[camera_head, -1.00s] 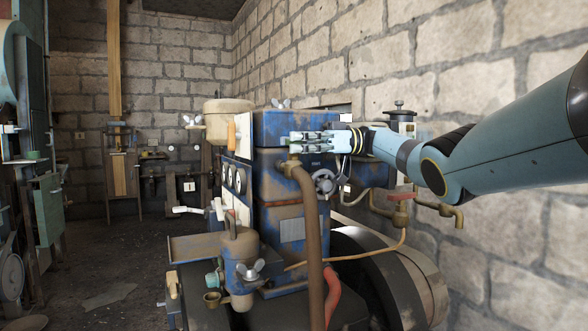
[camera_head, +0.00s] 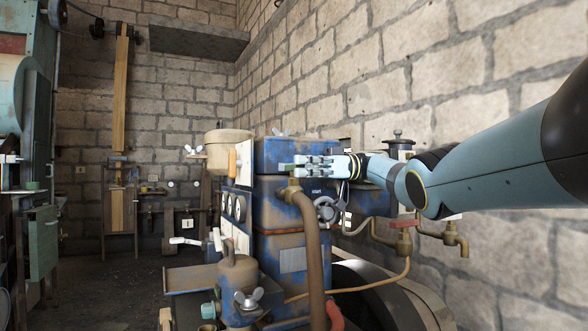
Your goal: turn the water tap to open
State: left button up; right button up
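A brass fitting tops the thick brown pipe (camera_head: 313,245) at the front of the blue engine (camera_head: 283,215). A small green handle (camera_head: 286,166) shows just above this fitting and looks like the tap's lever. My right gripper (camera_head: 302,163) reaches in from the right, its fingers pointing left, level with the green handle and at or very near it. I cannot tell whether they touch. The gap between the fingers is too small to judge. A second brass tap with a red handle (camera_head: 404,223) is further right, clear of the gripper. My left gripper is not in view.
A grey handwheel (camera_head: 327,209) sits just below my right gripper. A tan tank (camera_head: 229,150) and white gauges (camera_head: 238,207) are on the engine's left side. A stone wall (camera_head: 500,110) runs close along the right. Open floor (camera_head: 115,285) lies to the left.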

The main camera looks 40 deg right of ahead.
jog(key=shift+o, duration=0.2)
notch_tip(320, 180, up, 10)
jog(key=shift+f, duration=0.1)
dwell(0.4)
